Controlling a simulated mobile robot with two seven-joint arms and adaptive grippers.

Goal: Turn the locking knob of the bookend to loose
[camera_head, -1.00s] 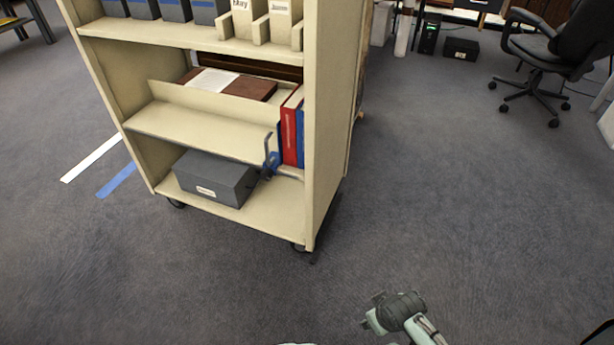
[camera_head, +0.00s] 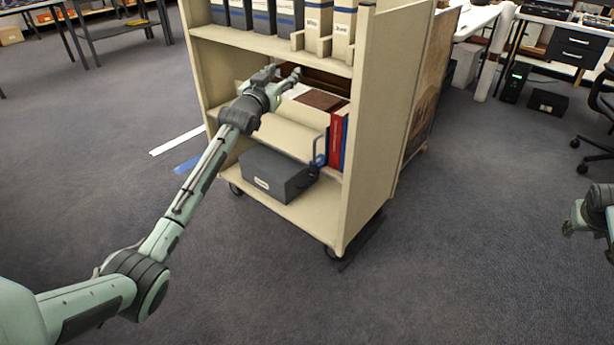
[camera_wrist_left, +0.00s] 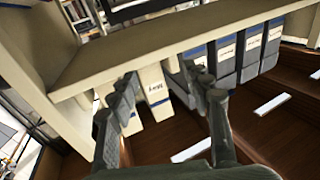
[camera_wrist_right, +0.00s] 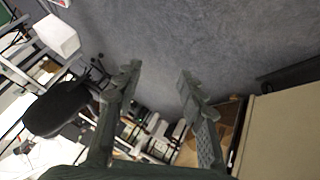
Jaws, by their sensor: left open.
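The blue bookend (camera_head: 319,152) stands on the cart's lower shelf, against the left side of the red and blue books (camera_head: 337,138). Its locking knob is too small to make out. My left gripper (camera_head: 284,74) is open and empty in front of the cart, above and left of the bookend and apart from it. In the left wrist view the left fingers (camera_wrist_left: 160,84) are spread below a shelf edge, and the bookend is not visible. My right gripper (camera_head: 577,222) is at the right edge, far from the cart. The right wrist view shows its fingers (camera_wrist_right: 157,82) spread and empty.
The beige cart (camera_head: 372,130) has upright side panels and shelves around the bookend. A dark grey box (camera_head: 275,174) sits on the lower shelf left of it. Several binders (camera_head: 285,15) stand on the upper shelf. The carpet (camera_head: 450,270) right of the cart is clear.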

